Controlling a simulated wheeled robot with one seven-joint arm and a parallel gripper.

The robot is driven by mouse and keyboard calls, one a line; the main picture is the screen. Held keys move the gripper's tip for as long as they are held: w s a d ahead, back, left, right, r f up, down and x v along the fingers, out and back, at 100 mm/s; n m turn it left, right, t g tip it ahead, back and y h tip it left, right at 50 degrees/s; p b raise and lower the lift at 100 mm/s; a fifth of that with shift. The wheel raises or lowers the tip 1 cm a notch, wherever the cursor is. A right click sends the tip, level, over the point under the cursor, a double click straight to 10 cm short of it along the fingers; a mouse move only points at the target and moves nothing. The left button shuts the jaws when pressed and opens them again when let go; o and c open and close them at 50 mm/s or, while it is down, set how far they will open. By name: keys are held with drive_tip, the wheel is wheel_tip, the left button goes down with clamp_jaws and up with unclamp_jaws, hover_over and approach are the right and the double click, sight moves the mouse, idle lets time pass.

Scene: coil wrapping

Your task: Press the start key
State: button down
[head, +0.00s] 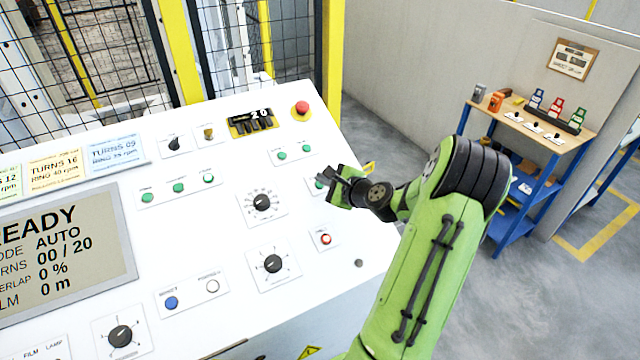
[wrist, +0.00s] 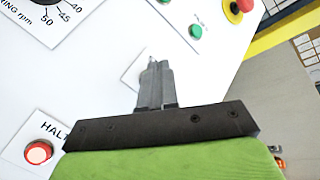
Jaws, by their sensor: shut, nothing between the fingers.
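A green key (head: 318,184), probably the start key, sits on the right part of the white sloping panel, on a small white plate. Its label cannot be read. My gripper (head: 324,178) is shut and empty, with its fingertips at this plate, partly covering the key. In the wrist view the shut fingers (wrist: 152,70) point at the plate (wrist: 136,70) and hide the key. I cannot tell whether they touch it. The display (head: 60,250) reads READY, AUTO, turns 00 / 20.
A red HALT key (head: 326,239) lies below the fingers, also in the wrist view (wrist: 38,152). A dial (head: 262,203) is to the left. Two green keys (head: 282,156) and a red mushroom button (head: 302,107) are above. A blue shelf (head: 520,170) stands at right.

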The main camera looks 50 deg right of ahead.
idle(0.8)
drive_tip(key=shift+w+f, duration=0.2)
drive_tip(key=shift+f, duration=0.2)
